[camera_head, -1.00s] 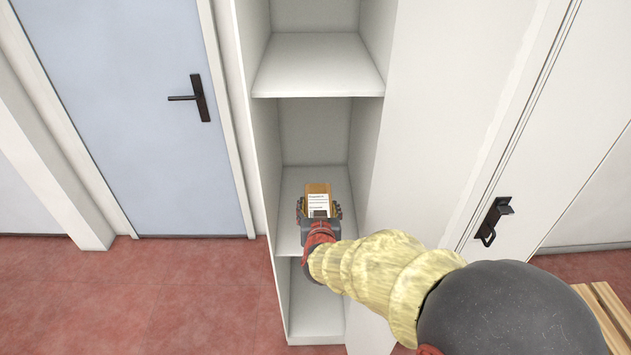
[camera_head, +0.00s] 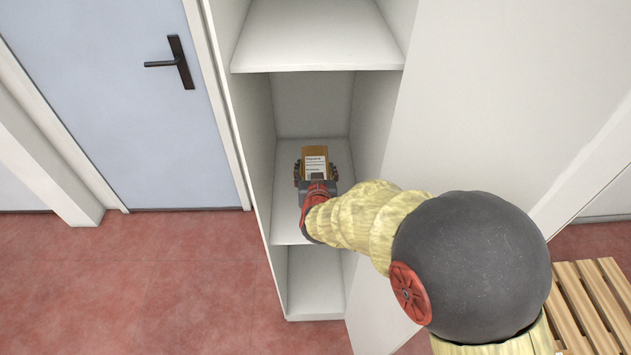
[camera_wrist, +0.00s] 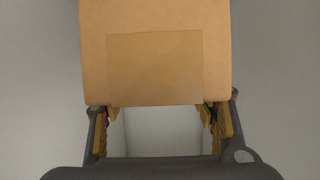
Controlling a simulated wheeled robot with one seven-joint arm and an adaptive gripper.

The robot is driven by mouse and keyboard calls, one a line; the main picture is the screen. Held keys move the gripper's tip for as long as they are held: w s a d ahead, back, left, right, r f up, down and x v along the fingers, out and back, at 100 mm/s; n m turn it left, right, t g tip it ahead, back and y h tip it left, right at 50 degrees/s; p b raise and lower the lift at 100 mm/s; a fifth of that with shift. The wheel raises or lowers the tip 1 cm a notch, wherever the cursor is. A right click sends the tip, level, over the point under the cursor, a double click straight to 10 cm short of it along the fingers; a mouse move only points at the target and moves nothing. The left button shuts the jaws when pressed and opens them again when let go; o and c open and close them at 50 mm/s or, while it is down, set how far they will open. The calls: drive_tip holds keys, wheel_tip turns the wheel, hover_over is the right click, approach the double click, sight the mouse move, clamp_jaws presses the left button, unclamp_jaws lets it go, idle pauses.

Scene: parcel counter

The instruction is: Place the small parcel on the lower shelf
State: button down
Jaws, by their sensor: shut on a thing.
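The small parcel (camera_head: 315,152) is a brown box with a white label on top. My gripper (camera_head: 316,178) is shut on it, one finger on each side. In the wrist view the parcel (camera_wrist: 155,50) fills the upper middle, between the finger pads. The parcel is inside the middle opening of a tall white shelf unit, over a white shelf board (camera_head: 286,222). I cannot tell whether its underside touches the board. Another board (camera_head: 315,50) is above it, and a bottom compartment (camera_head: 315,285) is below; both look empty.
The side walls of the shelf unit (camera_head: 262,130) stand close on the left and right of my gripper. A tall white panel (camera_head: 480,90) is on the right. A blue door (camera_head: 110,110) is on the left. A slatted wooden bench (camera_head: 590,310) is at the lower right.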

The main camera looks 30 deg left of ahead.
drive_tip(key=shift+f+b, duration=0.7)
drive_tip(key=shift+f, duration=1.35)
drive_tip(key=shift+f, duration=0.1)
drive_tip(key=c, duration=0.6)
unclamp_jaws()
drive_tip(key=shift+f, duration=0.15)
drive_tip(key=shift+r, duration=0.2)
drive_tip(key=p+v, duration=0.3)
drive_tip(key=v, duration=0.9)
